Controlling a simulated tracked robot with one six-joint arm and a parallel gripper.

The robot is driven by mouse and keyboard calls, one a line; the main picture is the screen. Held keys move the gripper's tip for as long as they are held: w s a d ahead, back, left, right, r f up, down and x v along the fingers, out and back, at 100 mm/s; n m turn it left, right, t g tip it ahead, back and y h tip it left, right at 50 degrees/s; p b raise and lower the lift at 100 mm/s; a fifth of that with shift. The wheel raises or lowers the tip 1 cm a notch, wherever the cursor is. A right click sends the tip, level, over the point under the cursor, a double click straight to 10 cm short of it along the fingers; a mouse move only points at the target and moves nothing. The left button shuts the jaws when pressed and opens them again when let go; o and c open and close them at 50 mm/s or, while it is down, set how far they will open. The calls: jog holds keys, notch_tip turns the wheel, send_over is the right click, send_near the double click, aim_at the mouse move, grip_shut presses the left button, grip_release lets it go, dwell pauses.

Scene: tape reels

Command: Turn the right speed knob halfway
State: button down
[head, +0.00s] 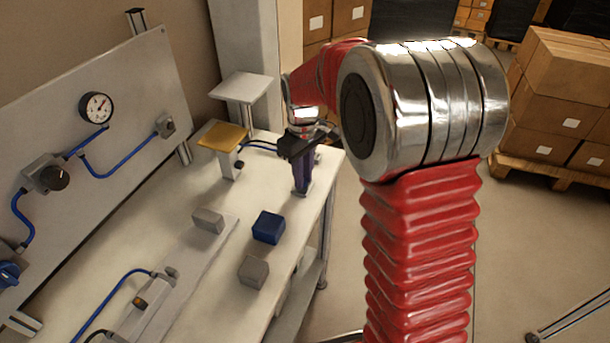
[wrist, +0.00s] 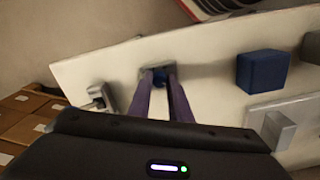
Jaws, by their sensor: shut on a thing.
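My gripper (head: 302,188) points down at the far right corner of the white bench (head: 197,277). Its purple fingers are shut on a small blue knob (wrist: 160,80), which shows between the fingertips in the wrist view. The knob sits on a small grey base (wrist: 147,72) on the bench top. In the head view the fingers hide the knob, and only a bit of its base shows at their tips. Its turn angle cannot be read.
A yellow-topped stand (head: 222,136) and a taller white-topped stand (head: 240,88) are left of my gripper. A blue block (head: 268,228) and a grey block (head: 253,271) lie nearer. A panel (head: 130,85) with a gauge (head: 96,107) and a black knob (head: 54,178) leans at left.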

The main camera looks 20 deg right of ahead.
jog(key=m, duration=0.5)
jog(key=shift+a+m, duration=0.1)
jog(key=shift+m, duration=0.2)
jog(key=m, duration=0.5)
jog(key=shift+w+m, duration=0.1)
jog(key=shift+m, duration=0.3)
jog(key=c, duration=1.6)
grip_release()
jog(key=shift+c, duration=0.2)
jog(key=shift+r, duration=0.15)
notch_tip(320, 180, up, 13)
jog(key=shift+r, duration=0.2)
